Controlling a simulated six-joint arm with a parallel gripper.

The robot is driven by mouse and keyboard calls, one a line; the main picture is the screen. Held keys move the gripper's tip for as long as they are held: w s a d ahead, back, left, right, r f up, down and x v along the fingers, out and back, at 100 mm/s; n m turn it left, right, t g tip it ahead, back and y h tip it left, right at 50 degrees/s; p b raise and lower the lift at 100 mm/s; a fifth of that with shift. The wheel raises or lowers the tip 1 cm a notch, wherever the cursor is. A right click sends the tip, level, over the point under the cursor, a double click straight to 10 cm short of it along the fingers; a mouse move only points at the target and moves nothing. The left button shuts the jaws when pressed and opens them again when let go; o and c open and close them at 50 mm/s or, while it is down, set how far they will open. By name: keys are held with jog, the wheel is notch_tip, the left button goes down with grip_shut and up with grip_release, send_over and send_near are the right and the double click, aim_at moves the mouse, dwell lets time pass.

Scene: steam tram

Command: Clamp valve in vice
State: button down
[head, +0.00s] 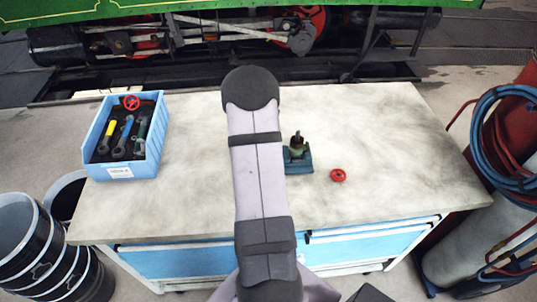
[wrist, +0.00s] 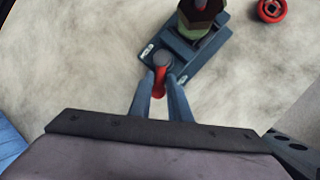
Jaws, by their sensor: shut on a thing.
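The blue vice (head: 298,164) stands on the workbench just right of my arm in the head view. The valve (head: 297,146), dark and greenish, stands upright at the vice's jaws; whether the jaws touch it I cannot tell. In the wrist view the vice (wrist: 197,52) lies ahead, with the valve (wrist: 198,17) cut off by the top edge. My gripper (wrist: 161,84) is shut on a red handle (wrist: 160,80) at the near end of the vice, beside a grey round knob (wrist: 163,61). In the head view my arm hides the gripper and handle.
A loose red handwheel (head: 338,175) lies right of the vice. A blue bin (head: 152,165) with several tools and a red wheel stands on the left of the workbench (head: 400,150). The bench's right side is clear. Hoses and a cylinder stand beyond its right edge.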

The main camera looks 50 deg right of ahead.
jog(key=shift+w+d+m+g+y+b, duration=0.35)
jog(key=shift+w+d+m+g+b, duration=0.45)
jog(key=shift+m, duration=1.55)
jog(key=shift+w+d+m+g+y+b, duration=0.3)
jog(key=shift+w+m+g+b, duration=0.5)
jog(key=shift+m, duration=1.5)
jog(key=shift+w+d+m+g+y+b, duration=0.45)
jog(key=shift+m+g, duration=0.65)
jog(key=shift+m, duration=1.25)
jog(key=shift+w+d+m, duration=0.1)
jog(key=shift+d+m, duration=0.2)
jog(key=shift+m, duration=0.3)
jog(key=c, duration=1.7)
grip_release()
jog(key=shift+c, duration=0.2)
jog(key=shift+r, duration=0.1)
notch_tip(320, 180, up, 10)
jog(key=p, duration=0.5)
